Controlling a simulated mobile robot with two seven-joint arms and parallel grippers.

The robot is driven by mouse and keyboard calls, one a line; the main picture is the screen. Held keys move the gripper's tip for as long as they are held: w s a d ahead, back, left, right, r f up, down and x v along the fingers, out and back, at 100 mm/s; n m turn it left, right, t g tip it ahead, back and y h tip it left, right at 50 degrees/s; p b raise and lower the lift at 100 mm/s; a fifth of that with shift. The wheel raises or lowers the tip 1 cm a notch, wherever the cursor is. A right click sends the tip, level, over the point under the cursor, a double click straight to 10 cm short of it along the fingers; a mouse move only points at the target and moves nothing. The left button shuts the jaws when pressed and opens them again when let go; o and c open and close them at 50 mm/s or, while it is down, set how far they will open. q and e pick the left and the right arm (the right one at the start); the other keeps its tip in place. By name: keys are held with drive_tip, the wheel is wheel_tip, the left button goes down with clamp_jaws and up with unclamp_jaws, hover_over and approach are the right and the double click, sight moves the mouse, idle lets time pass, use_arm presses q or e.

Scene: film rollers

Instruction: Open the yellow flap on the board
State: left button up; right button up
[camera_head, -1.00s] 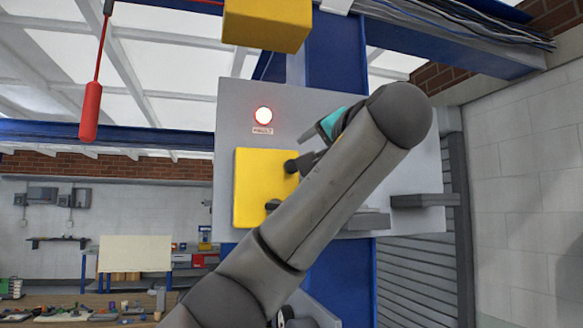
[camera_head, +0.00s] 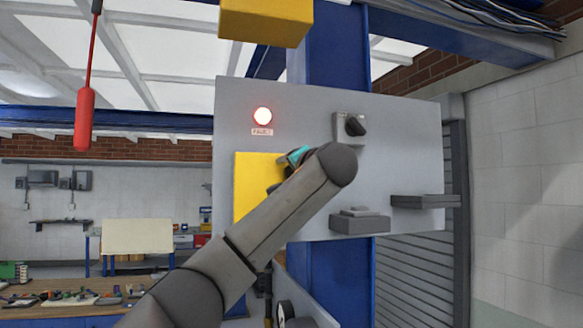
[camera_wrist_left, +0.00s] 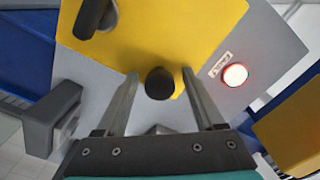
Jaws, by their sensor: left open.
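The yellow flap (camera_head: 245,185) is on the left part of the grey board (camera_head: 310,105). It looks closed, and my arm hides much of it in the head view. My left gripper (camera_head: 277,184) is at the flap's right side, partly hidden behind its own wrist. In the left wrist view, the yellow flap (camera_wrist_left: 190,30) fills the top. The open fingers of my left gripper (camera_wrist_left: 160,76) stand on either side of a round black knob (camera_wrist_left: 160,84) at the flap's edge, with gaps visible. My right gripper is not in view.
A lit fault lamp (camera_head: 262,116) is above the flap. A black rotary switch (camera_head: 354,127) and grey ledges (camera_head: 360,224) are on the board's right. A yellow box (camera_head: 266,22) is above the board, and a red pendant (camera_head: 85,120) hangs at left.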

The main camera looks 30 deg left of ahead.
use_arm(q)
clamp_jaws()
idle(0.6)
idle(0.9)
